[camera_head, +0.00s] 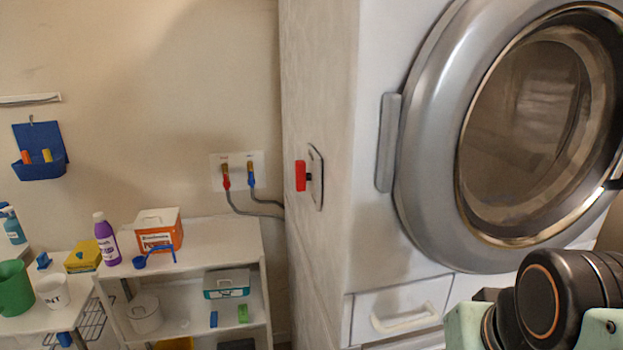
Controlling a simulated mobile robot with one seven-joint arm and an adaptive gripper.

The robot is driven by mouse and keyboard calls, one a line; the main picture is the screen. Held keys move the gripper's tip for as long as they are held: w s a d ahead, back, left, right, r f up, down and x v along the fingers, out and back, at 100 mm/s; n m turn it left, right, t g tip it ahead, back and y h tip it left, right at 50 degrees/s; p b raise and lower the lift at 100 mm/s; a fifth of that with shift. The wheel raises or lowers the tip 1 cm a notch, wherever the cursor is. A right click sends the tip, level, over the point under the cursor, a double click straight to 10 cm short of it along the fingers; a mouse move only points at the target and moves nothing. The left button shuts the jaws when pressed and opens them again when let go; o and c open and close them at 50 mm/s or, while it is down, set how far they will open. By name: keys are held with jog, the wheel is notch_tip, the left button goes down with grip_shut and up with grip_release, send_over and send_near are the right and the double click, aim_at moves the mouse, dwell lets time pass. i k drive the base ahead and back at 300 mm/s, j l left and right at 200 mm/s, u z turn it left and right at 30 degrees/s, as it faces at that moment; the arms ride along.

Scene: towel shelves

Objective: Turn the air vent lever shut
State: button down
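A red lever (301,175) sticks out from the left side panel of a large white dryer (325,240). It is mounted on a small grey plate (316,178), and its red grip looks upright. Nothing touches it. Part of my own arm, black and pale green, shows in the lower right corner, in front of the dryer and well away from the lever. My gripper's fingers are not in view.
The dryer's round door (420,200) and grey handle (388,142) are right of the lever. A wall plate with red and blue taps (238,170) and grey hoses is close on its left. A white shelf (235,248) holding several items stands at lower left.

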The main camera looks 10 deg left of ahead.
aim_at(301, 177)
jog(key=j+u, duration=0.1)
jog(key=u, duration=0.25)
jog(key=j+u, duration=0.1)
jog(key=u, duration=0.3)
jog(key=i, duration=0.05)
